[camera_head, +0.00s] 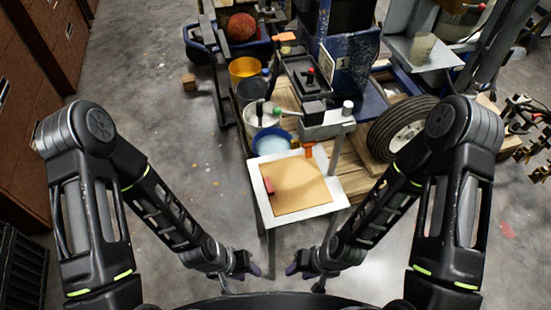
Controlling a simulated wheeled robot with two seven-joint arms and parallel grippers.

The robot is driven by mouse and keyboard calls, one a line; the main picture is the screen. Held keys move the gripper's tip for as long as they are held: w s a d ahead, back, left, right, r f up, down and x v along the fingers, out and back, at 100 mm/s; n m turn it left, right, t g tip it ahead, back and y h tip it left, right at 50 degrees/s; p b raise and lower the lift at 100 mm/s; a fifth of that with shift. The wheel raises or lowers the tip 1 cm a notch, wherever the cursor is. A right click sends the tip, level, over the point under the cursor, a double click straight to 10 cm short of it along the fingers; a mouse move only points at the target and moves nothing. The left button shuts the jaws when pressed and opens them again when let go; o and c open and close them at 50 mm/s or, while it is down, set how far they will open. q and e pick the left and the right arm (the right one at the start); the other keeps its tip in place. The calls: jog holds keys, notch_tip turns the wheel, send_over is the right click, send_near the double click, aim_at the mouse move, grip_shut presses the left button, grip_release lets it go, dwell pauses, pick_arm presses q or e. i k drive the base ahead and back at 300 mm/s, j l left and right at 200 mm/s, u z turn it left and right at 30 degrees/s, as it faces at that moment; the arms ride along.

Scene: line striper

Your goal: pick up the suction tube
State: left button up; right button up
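I cannot single out the suction tube with certainty. A dark, slim piece with a green part (276,112) stands at the white bucket (262,118) on the line striper (345,65); whether it is the tube is unclear. My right gripper (290,268) hangs low just to the right, facing the left one. Both are small, dark and apart from the machine. No held object shows in either, and their finger gaps cannot be made out.
A small white-edged table (328,208) with a tan board (295,188) and a small red block (269,185) stands ahead. Behind it are a blue bucket (271,141), a yellow bucket (243,69) and a wheel (401,128). Grey floor (160,120) is open at left.

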aim_at(259, 104)
jog(key=j+z, duration=0.3)
jog(key=i+j+z, duration=0.15)
jog(key=j+z, duration=0.25)
jog(key=i+j+z, duration=0.1)
jog(key=j+z, duration=1.15)
jog(key=z, duration=0.15)
jog(key=u, duration=0.15)
jog(key=i+l, duration=0.05)
